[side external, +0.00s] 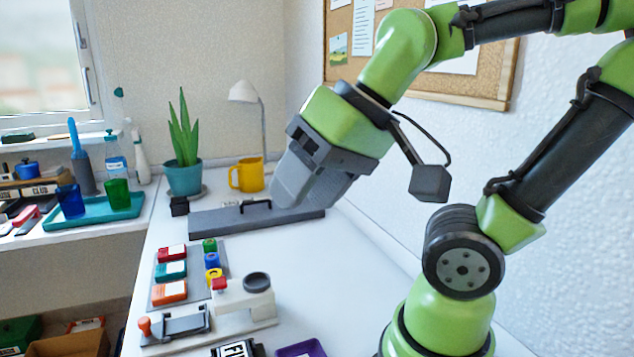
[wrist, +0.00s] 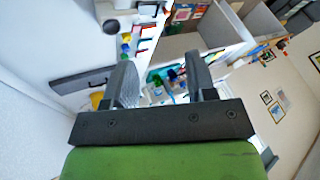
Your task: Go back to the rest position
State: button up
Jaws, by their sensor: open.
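My gripper (side external: 290,192) is raised above the back part of the white table, in front of the corkboard wall. In the side view its fingers point down and to the left, close in the picture to the grey board with a black handle (side external: 232,222). In the wrist view my gripper (wrist: 160,80) shows two dark fingers spread apart with nothing between them. The window sill tray with cups appears far off beyond the gap.
A grey mat (side external: 186,300) holds red, teal and orange blocks beside small coloured pieces. A white stand with a dark round cup (side external: 257,282) is nearer. A potted plant (side external: 184,178), a yellow mug (side external: 247,175) and a lamp (side external: 245,92) stand at the back. The table's right side is clear.

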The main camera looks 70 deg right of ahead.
jog(key=shift+s+d+r+t, duration=0.1)
jog(key=shift+s+d+t, duration=0.05)
jog(key=shift+s+t, duration=0.2)
jog(key=shift+s, duration=0.15)
jog(key=shift+s+d, duration=0.1)
jog(key=shift+s, duration=0.05)
dwell(2.0)
